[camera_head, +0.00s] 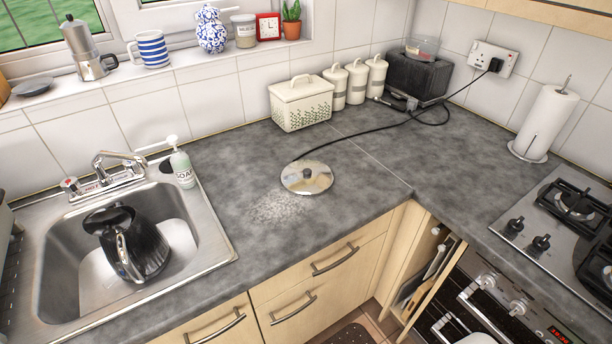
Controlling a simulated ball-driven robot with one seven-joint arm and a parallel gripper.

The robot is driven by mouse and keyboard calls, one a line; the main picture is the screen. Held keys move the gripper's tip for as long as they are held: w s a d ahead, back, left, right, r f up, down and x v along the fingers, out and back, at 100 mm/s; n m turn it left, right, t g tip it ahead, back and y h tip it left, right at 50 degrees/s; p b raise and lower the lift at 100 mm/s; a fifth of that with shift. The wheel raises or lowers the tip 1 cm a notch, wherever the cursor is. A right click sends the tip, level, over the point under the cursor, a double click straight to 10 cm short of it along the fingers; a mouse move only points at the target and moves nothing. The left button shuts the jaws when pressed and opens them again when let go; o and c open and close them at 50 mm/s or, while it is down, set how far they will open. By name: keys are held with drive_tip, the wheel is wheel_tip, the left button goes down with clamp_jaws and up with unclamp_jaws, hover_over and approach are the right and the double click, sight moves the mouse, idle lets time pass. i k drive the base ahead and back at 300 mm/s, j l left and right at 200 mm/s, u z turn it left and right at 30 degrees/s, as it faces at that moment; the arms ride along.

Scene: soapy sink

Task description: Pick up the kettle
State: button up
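The black kettle (148,240) sits in the basin of the steel sink (188,208) at the left. It is tilted, and its handle side faces the front. Suds or white water lie around its lower part, so its bottom is hidden. A round shiny disc with a dark centre knob (307,178) lies on the grey worktop to the right of the sink, with a black cord running from it towards the wall socket. My gripper is not in view.
The tap (118,160) stands behind the basin, and a soap bottle (181,163) stands at its back right corner. White crumbs or powder (277,208) lie on the worktop. A bread bin (301,105), several canisters and a toaster (418,76) line the back. The worktop's middle is mostly clear.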

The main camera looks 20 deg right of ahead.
sight(140, 252)
drive_tip(key=i+l, duration=0.3)
drive_tip(key=i+l+u, duration=0.1)
drive_tip(key=u, duration=0.25)
drive_tip(key=i+l+u, duration=0.15)
drive_tip(key=u, duration=0.25)
drive_tip(key=i+l+u, duration=0.15)
drive_tip(key=u, duration=0.2)
